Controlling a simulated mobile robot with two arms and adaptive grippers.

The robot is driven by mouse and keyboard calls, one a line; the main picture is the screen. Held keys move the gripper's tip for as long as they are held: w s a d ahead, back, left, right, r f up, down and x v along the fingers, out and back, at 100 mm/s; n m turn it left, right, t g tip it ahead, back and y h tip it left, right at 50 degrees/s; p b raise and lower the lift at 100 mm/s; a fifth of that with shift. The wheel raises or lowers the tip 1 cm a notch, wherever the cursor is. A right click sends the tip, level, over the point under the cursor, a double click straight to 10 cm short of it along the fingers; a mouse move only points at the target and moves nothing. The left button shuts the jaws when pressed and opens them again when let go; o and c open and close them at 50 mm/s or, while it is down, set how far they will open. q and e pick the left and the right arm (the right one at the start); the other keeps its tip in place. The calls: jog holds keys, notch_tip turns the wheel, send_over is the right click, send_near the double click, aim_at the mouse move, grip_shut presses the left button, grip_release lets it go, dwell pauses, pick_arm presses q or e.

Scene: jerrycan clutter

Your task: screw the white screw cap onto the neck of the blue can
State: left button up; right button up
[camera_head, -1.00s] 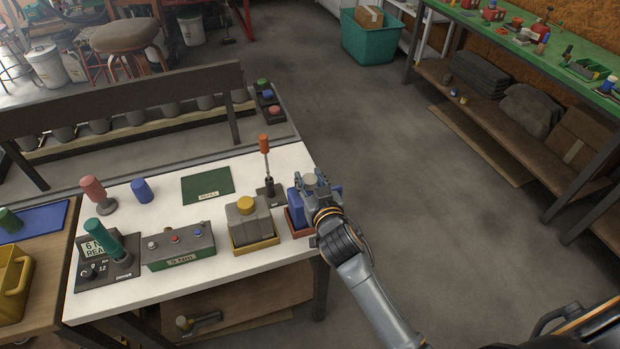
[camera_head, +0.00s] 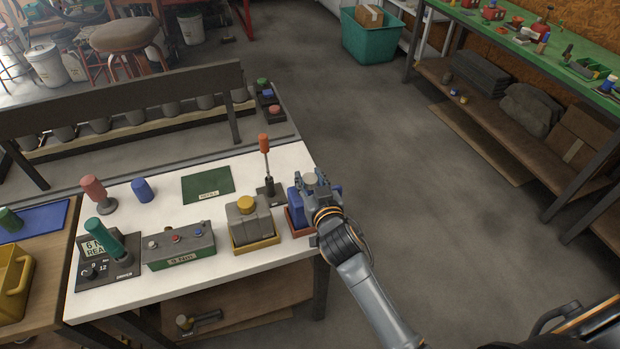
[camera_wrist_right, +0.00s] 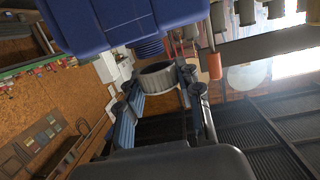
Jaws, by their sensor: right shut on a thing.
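The blue can (camera_head: 294,202) stands in a reddish tray (camera_head: 297,230) at the right end of the white table. In the right wrist view the blue can (camera_wrist_right: 130,18) fills the top, and its threaded neck (camera_wrist_right: 149,47) shows. My right gripper (camera_head: 311,182) is at the can's top, shut on the white screw cap (camera_head: 310,179). In the right wrist view the cap (camera_wrist_right: 157,79) sits between the fingers, its open side facing the neck. It looks close to the neck but apart from it. My left gripper is not in view.
A grey can with a yellow cap (camera_head: 246,203) stands just left in a yellow tray (camera_head: 257,245). An orange-handled lever (camera_head: 265,160) rises behind the blue can. A button box (camera_head: 178,246) and a green mat (camera_head: 207,184) lie further left. The floor right of the table is clear.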

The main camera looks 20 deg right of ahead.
jog(key=shift+f+b, duration=0.65)
jog(key=shift+f, duration=0.3)
jog(key=o, duration=0.9)
jog(key=shift+s, duration=0.1)
jog(key=v, duration=1.2)
